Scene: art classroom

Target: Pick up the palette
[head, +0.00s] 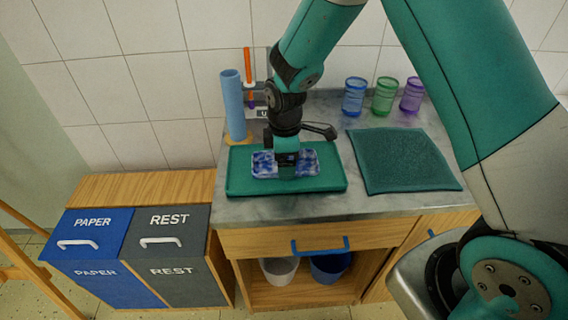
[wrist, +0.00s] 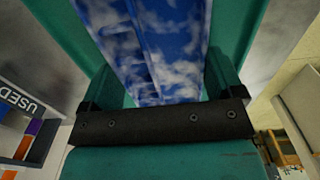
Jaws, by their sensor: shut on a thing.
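The palette (head: 304,163) is a blue slab with white, cloud-like mottling. It is over the green tray (head: 240,186) on the counter; whether it touches the tray or is slightly above it, I cannot tell. My gripper (head: 287,165) points down over the palette's middle and is shut on it, hiding its centre. In the wrist view the palette (wrist: 150,40) runs between the two teal fingers.
A dark green mat (head: 402,160) lies right of the tray, with blue, green and purple cups (head: 383,96) behind it. A light blue cylinder (head: 232,105) and a holder marked USED (wrist: 28,125) stand behind the tray. PAPER and REST bins (head: 170,222) are at left.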

